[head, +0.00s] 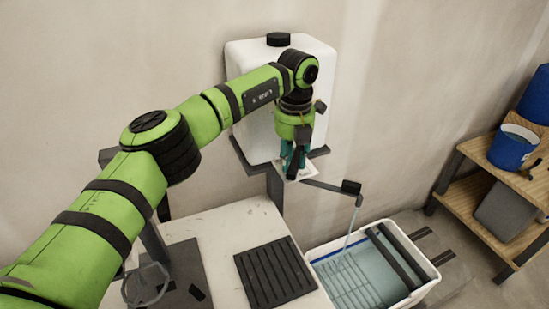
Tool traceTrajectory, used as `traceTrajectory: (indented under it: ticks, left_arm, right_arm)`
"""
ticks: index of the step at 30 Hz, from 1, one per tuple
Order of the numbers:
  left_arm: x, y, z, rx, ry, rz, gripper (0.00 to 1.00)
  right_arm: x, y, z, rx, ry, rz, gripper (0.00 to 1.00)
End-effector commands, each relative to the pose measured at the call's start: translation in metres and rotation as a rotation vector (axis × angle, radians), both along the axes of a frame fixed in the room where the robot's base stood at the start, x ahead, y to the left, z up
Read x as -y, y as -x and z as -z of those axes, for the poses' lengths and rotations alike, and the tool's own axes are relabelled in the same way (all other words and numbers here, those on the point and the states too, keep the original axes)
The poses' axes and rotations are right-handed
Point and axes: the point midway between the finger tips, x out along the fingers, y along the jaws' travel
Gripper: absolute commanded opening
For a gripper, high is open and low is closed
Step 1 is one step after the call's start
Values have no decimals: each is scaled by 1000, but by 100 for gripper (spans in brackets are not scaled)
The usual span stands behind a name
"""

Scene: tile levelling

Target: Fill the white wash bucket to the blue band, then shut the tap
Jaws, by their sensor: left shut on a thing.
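The white wash bucket (436,279) stands at the lower right, with pale blue water (358,274) in it. The blue band (340,251) shows along its inner back wall, close to the water surface; I cannot tell the exact gap. A thin stream (349,226) falls from the dark spout (350,187) into the bucket. My left gripper (293,165) points down in front of the white tank (252,60). It is shut at the tap, whose handle is mostly hidden by the fingers. My right gripper is not in view.
A slotted dark mat (275,273) lies on the pale worktop (222,228) left of the bucket. A clear round vessel (146,286) is at lower left. A wooden shelf (462,168) with a blue bucket (512,148) stands at right.

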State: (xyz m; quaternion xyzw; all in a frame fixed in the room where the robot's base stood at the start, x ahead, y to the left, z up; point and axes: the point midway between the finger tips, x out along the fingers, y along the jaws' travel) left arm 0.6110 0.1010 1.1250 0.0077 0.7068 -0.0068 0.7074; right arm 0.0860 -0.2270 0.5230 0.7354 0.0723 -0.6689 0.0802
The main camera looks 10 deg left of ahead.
Motion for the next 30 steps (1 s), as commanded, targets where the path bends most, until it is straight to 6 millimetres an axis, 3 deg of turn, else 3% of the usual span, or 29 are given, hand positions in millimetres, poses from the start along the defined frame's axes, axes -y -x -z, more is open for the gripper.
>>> traceTrajectory:
  ticks: [9,24,25,26,30]
  left_arm:
    - [8,0,1,-1,1,-99,0]
    - [9,0,0,0,1,-113,0]
    - [9,0,0,0,1,-113,44]
    - [9,0,0,0,1,-113,56]
    - [9,0,0,0,1,-113,57]
  right_arm:
    - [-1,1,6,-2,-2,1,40]
    - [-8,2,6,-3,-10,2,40]
    - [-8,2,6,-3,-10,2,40]
    - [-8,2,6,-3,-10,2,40]
    - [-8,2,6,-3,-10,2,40]
